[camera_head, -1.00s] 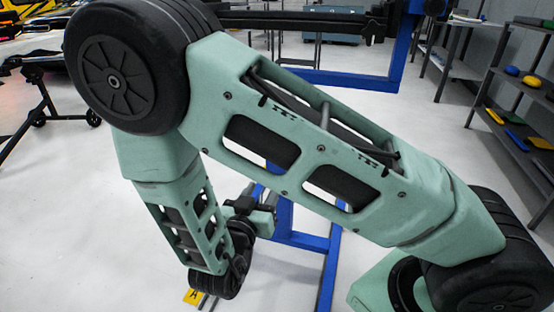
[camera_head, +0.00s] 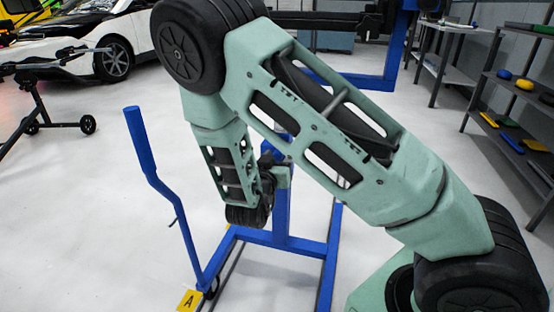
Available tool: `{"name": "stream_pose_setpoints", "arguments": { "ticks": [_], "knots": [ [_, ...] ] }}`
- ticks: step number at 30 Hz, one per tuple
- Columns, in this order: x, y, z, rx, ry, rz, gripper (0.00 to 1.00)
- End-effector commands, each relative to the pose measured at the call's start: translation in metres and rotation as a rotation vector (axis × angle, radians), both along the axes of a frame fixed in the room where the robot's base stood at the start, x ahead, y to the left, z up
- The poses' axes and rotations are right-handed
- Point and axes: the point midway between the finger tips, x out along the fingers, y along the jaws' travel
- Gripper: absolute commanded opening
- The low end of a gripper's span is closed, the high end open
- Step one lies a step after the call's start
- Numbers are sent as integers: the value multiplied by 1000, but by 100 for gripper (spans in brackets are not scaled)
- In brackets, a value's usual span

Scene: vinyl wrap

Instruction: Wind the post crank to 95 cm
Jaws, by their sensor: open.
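A blue stand with an upright post (camera_head: 282,215) rises from a floor frame (camera_head: 310,246) in the middle of the view. A blue upper frame with a dark crossbar shows behind my arm. My arm covers much of the post, and I cannot make out the crank or any height marking. My gripper (camera_head: 281,176) is at the end of my wrist, close in front of the post in the picture. Only part of it shows; its fingertips are largely hidden and it is open. I cannot tell whether it touches the crank.
A bent blue bar (camera_head: 150,165) stands at the left of the frame, with a yellow "A" marker (camera_head: 189,300) at its foot. A black stand (camera_head: 30,112) and a white car (camera_head: 115,45) are at the back left. Shelves (camera_head: 510,105) line the right.

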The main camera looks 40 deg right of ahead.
Motion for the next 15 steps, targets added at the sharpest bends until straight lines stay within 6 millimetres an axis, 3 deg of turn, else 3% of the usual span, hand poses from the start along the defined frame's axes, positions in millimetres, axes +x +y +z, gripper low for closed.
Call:
{"name": "stream_pose_setpoints", "arguments": {
  "ticks": [7, 12, 15],
  "knots": [
    [0, 0, 0, 0, 0, 0, 44],
    [0, 0, 0, 0, 0, 0, 0],
    [0, 0, 0, 0, 0, 0, 0]
  ]
}}
